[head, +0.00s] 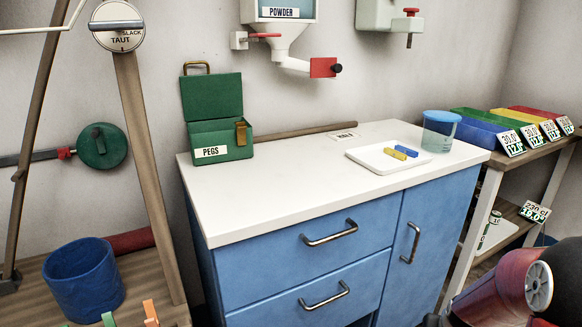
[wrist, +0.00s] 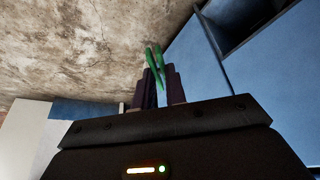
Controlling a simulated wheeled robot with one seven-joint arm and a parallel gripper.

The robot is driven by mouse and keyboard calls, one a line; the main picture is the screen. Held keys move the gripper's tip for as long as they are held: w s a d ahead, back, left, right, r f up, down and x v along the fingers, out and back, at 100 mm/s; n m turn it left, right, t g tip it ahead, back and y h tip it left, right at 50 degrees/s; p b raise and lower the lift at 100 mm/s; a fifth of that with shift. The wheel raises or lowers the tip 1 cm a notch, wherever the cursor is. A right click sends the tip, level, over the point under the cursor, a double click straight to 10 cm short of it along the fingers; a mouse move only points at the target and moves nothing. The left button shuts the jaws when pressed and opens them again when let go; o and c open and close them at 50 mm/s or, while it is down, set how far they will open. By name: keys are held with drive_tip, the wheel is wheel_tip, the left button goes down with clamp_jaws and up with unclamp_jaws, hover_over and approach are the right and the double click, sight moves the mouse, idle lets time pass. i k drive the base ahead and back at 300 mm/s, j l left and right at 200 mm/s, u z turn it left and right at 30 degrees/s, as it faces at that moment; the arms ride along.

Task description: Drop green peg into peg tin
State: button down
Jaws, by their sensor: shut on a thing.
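The green peg tin (head: 220,142) labelled PEGS stands at the back left of the white counter top. Its lid (head: 211,97) is raised, and its inside is mostly hidden by the front wall. In the wrist view my gripper (wrist: 161,82) is shut on a green peg (wrist: 155,60), whose two prongs stick out beyond the fingertips. The held peg does not show in the head view, where only part of my arm appears at the lower right, away from the tin.
The counter (head: 315,198) has a white tray (head: 372,160) with a yellow and a blue peg, a blue-lidded tub (head: 439,134) and a wooden rod (head: 300,131). A powder dispenser (head: 285,40) overhangs it. More pegs (head: 150,312) show at the lower left. The counter's front middle is clear.

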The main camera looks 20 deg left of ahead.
sight(227, 146)
drive_tip(key=k+l+u, duration=0.15)
drive_tip(key=u, duration=1.2)
